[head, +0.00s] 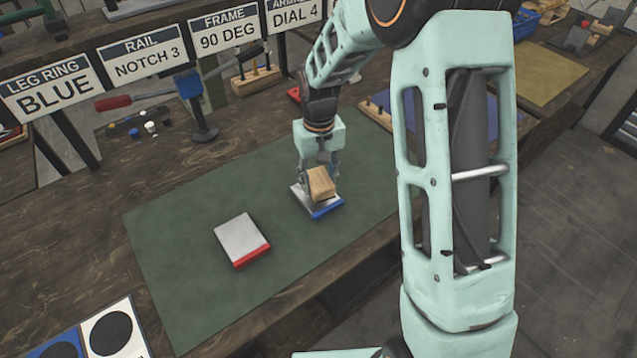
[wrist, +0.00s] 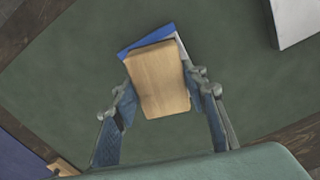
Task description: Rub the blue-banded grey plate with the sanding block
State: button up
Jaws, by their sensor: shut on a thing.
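The blue-banded grey plate (head: 327,210) lies on the green mat (head: 180,270); its blue band also shows in the wrist view (wrist: 148,38). The tan wooden sanding block (head: 321,184) is over this plate and hides much of it. In the wrist view my gripper (wrist: 160,88) is shut on the sanding block (wrist: 158,78), one finger at each side. I cannot tell whether the block touches the plate. My gripper (head: 320,178) points down at the plate in the head view.
A red-banded grey plate (head: 240,239) lies on the mat to the left. A small press (head: 198,105) with a red handle and signs such as a blue leg ring sign (head: 55,90) stand behind. A card with black circles (head: 112,332) is at the front left. The mat between is clear.

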jog(key=shift+r+p, duration=1.25)
jog(key=shift+r, duration=1)
jog(key=shift+f+b, duration=0.25)
jog(key=shift+b, duration=0.4)
